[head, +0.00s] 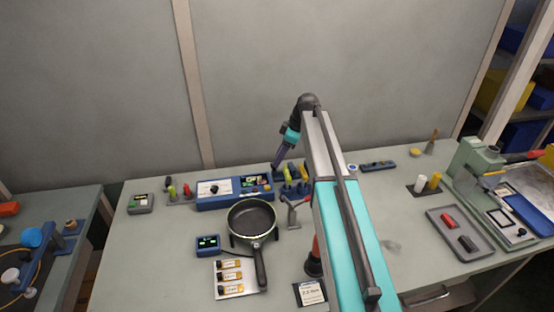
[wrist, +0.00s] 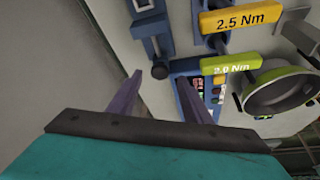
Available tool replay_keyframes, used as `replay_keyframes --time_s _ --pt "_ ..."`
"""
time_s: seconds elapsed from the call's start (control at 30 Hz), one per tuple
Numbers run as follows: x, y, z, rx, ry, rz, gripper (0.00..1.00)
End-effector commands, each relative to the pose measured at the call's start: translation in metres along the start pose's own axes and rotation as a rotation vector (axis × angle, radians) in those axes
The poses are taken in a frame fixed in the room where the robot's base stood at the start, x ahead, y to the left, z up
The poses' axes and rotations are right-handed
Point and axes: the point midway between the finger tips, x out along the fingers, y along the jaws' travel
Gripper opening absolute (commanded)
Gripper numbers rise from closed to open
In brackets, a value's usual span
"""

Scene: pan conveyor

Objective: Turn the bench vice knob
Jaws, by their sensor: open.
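My gripper (head: 277,161) is up in the air over the back of the bench, pointing down, near the blue control box and the yellow-handled tools. In the wrist view its two purple fingers (wrist: 160,78) are apart, with nothing between them. I cannot surely pick out the bench vice. The knob looks apart from the fingers, at a depth I cannot judge. My arm covers part of the bench in the head view.
A dark pan (head: 252,217) stands in front of the blue control box (head: 225,194). Yellow torque tools (wrist: 228,18) stand close to my gripper. A grey tray (head: 458,219) and a green machine (head: 470,160) are at the right. The wall (head: 260,90) rises behind the bench.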

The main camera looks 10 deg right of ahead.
Motion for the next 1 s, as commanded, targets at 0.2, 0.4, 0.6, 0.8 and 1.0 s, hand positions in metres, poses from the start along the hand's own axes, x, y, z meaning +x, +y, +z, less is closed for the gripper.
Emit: replay_keyframes --time_s 0.2,0.4,0.6,0.8,1.0 --pt "0.020 0.000 0.000 0.000 0.000 0.000 0.45" --pt "0.029 0.000 0.001 0.001 0.000 0.001 0.45" --pt "0.030 0.001 0.001 0.001 0.000 0.001 0.45" --pt "0.029 0.001 0.001 0.002 0.000 0.001 0.28" --pt "0.030 0.000 0.000 0.003 0.000 0.001 0.04"
